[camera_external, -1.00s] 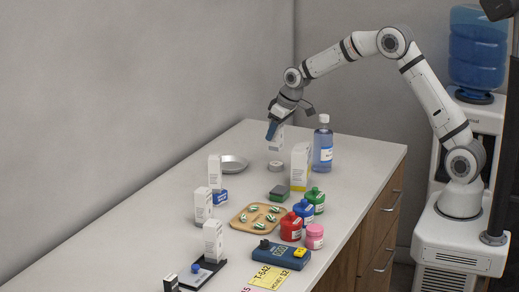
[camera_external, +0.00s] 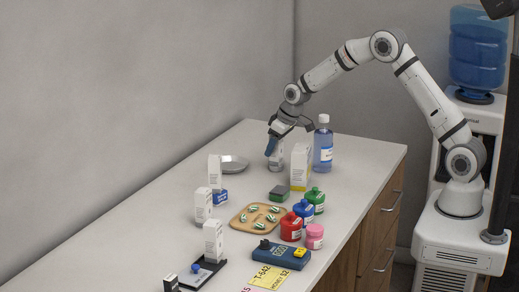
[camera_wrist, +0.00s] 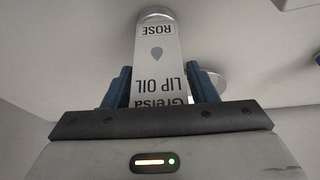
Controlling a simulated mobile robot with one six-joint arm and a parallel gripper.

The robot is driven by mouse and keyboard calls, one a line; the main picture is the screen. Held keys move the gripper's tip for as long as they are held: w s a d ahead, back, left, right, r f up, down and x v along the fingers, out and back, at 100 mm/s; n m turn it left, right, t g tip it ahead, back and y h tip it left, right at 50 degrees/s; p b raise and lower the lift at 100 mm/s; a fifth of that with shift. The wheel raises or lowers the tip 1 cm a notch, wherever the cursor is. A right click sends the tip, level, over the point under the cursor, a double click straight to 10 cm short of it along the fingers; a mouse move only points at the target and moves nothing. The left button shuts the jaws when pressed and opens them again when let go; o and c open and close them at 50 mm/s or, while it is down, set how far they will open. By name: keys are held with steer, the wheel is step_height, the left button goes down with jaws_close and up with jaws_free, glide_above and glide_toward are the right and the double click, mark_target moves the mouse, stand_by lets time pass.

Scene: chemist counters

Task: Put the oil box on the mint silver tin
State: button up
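The oil box (camera_external: 277,156) is a white upright carton. In the wrist view its face reads "LIP OIL" and "ROSE", upside down (camera_wrist: 160,55). My gripper (camera_external: 272,146) is shut on the box near its top, with a blue finger on each side in the wrist view (camera_wrist: 161,88). The mint silver tin (camera_external: 275,168) is a small round tin at the back of the counter, mostly hidden by the box. Its round rim shows at the far end of the box in the wrist view (camera_wrist: 155,12). The box is over the tin and seems to touch it.
A green-grey block (camera_external: 279,193), a pill tray (camera_external: 259,218) and several coloured jars (camera_external: 291,228) are nearer the front.

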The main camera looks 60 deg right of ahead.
steer(key=shift+o, duration=0.7)
steer(key=shift+r, duration=0.3)
steer(key=b+v, duration=0.1)
steer(key=v, duration=1)
steer(key=s+a+r, duration=0.3)
steer(key=s, duration=0.6)
steer(key=s+a+r, duration=0.3)
steer(key=s+r, duration=0.1)
steer(key=s, duration=0.5)
steer(key=s+a+f, duration=0.1)
steer(key=s, duration=0.8)
steer(key=s+a+f+g, duration=0.1)
steer(key=s+a+f, duration=0.1)
steer(key=s, duration=0.8)
steer(key=shift+s+f, duration=0.2)
steer(key=shift+s, duration=0.05)
